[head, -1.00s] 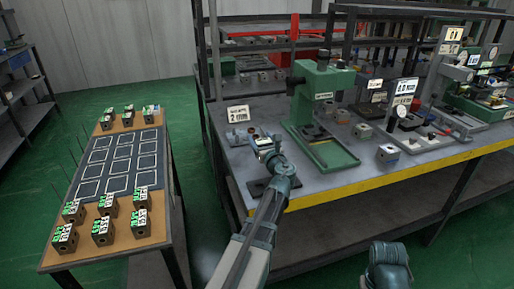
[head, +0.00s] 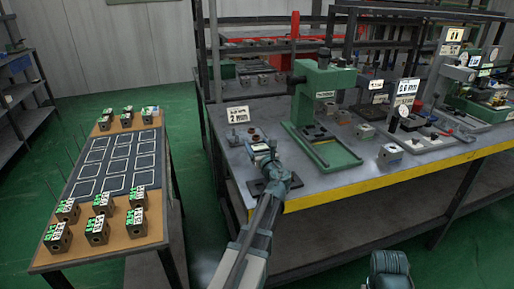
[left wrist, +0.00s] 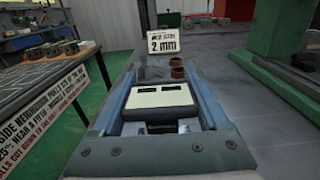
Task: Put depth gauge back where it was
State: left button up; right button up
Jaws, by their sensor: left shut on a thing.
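The depth gauge appears to be the pale, flat-topped piece with two dark slots (left wrist: 160,96) between my left fingers in the left wrist view. It is small in the head view (head: 261,148). In the left wrist view the fingers (left wrist: 160,98) lie on both sides of the piece. Whether it touches the bench is unclear. My right gripper is not in view; only part of my right arm shows at the bottom.
A "2 mm" sign (head: 238,114) and small brown round parts (left wrist: 177,67) stand beyond the gripper. A green press (head: 322,100) stands to its right. Several labelled blocks sit on a side table (head: 112,237) at left, with green floor between the tables.

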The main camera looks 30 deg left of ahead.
pick_arm(q)
jog(key=shift+f, duration=0.1)
jog(key=shift+f, duration=0.15)
jog(key=o, duration=1.6)
jog(key=shift+c, duration=0.2)
jog(key=shift+r, duration=0.25)
jog(key=v, duration=1.2)
jog(key=shift+s, duration=0.1)
